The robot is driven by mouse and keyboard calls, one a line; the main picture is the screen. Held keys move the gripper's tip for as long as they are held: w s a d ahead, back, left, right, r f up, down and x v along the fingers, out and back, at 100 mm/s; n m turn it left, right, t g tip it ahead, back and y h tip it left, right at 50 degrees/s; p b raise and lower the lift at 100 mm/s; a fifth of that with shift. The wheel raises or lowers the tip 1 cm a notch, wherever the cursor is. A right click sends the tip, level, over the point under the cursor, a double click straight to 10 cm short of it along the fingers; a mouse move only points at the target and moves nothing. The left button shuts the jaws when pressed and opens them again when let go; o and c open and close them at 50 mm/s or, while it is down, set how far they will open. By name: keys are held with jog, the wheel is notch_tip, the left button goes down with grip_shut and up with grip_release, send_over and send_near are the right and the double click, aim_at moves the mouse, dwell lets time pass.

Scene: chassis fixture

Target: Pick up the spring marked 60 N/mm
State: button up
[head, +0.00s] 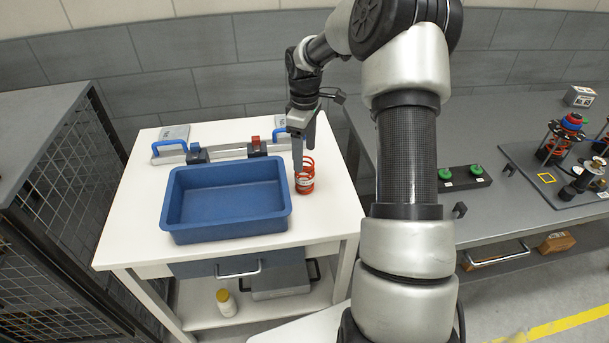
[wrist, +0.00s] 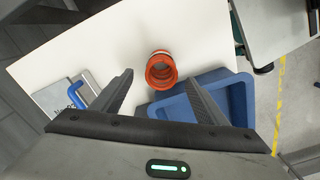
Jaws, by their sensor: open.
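A red coil spring (head: 305,183) with a pale label band stands upright on the white table, just right of the blue tray. The marking on the band is too small to read. In the wrist view the spring (wrist: 161,70) shows from above as an orange-red ring, a little beyond the fingertips. My gripper (head: 304,158) points down over the spring, its fingers at or just above the spring's top. In the wrist view my gripper (wrist: 160,82) is open, one finger on each side of the spring's line. Nothing is between the fingers; contact cannot be told.
The blue tray (head: 229,229) is empty and close left of the spring. A rail tool with blue handles (head: 168,148) lies behind it. Right, a grey bench (head: 500,231) holds a fixture with red springs (head: 553,148) and a block with green knobs (head: 461,177).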

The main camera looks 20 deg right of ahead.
aim_at(305, 172)
notch_tip(305, 172, down, 8)
jog(key=shift+s+f, duration=0.15)
jog(key=c, duration=1.4)
